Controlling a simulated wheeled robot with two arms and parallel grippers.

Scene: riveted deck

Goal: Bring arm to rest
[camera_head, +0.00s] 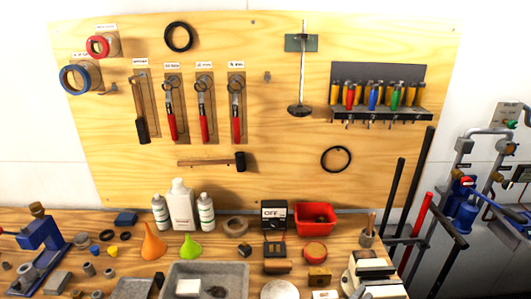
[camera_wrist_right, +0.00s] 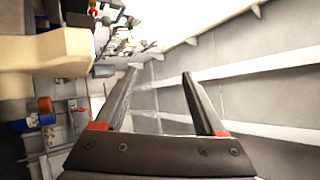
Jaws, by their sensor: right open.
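My right gripper (camera_wrist_right: 161,74) shows in the right wrist view. Its two dark fingers with red bases stand wide apart, and nothing is between them. Only a pale floor or wall with light bands shows behind the fingers. I cannot make out the right gripper clearly in the head view. My left gripper is in neither view.
A wooden workbench (camera_head: 112,284) crosses the head view's bottom, crowded with bottles, funnels, a red bin (camera_head: 314,217) and a grey tray (camera_head: 233,271). A tool pegboard (camera_head: 265,120) stands behind. Dark bars and a blue-grey stand (camera_head: 463,205) are at right.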

